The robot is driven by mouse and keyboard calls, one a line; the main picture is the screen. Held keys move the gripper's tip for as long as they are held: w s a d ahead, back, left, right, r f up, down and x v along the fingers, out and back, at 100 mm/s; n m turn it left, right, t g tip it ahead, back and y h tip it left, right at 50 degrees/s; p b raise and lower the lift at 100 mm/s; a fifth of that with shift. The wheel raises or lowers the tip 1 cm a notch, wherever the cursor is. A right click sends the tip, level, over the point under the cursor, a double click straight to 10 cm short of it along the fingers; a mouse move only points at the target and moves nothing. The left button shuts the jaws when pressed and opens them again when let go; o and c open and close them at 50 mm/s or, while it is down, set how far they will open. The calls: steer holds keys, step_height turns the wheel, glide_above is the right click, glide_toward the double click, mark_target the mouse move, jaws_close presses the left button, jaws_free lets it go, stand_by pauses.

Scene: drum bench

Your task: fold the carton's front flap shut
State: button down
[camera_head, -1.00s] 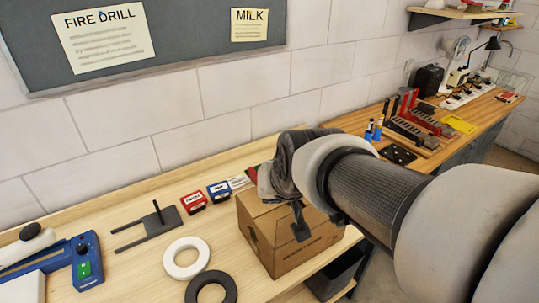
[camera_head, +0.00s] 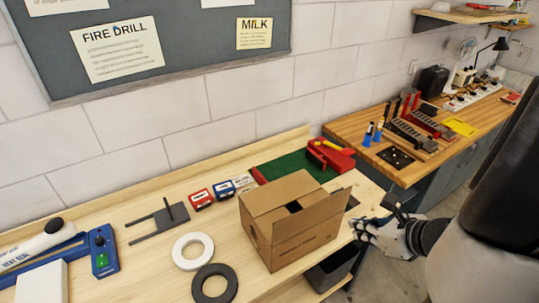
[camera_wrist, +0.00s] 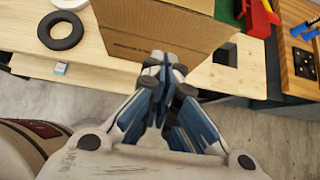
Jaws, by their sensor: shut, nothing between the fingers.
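The brown cardboard carton (camera_head: 262,235) stands on the wooden bench near its front edge. Its top is partly covered, with a dark gap in the middle.
A white ring (camera_head: 193,251) and a black ring (camera_head: 214,284) lie left of the carton. Red and blue small boxes, a green mat (camera_head: 290,168) and a red tool lie behind it. A dark bin (camera_head: 332,270) sits below the bench. Open floor lies in front.

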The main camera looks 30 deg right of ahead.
mark_target(317, 210)
steer(key=shift+w+r+b+x, duration=0.35)
steer(key=shift+b+x, duration=0.25)
steer(key=shift+x, duration=1.55)
steer(key=shift+w+r+b+x, duration=0.4)
steer(key=shift+b+x, duration=0.25)
steer(key=shift+x, duration=1.45)
steer(key=shift+w+r+b+x, duration=0.35)
steer(key=shift+b+x, duration=0.25)
steer(key=shift+x, duration=1.55)
steer(key=shift+s+d+r+p, duration=0.1)
steer(key=shift+s+p, duration=0.05)
steer(key=shift+p, duration=0.25)
steer(key=shift+r+p, duration=0.1)
steer(key=shift+p, duration=0.3)
steer(key=shift+w+g+p, duration=0.3)
steer(key=shift+w+p, duration=0.05)
steer(key=shift+p, duration=0.4)
steer(key=shift+w, duration=0.1)
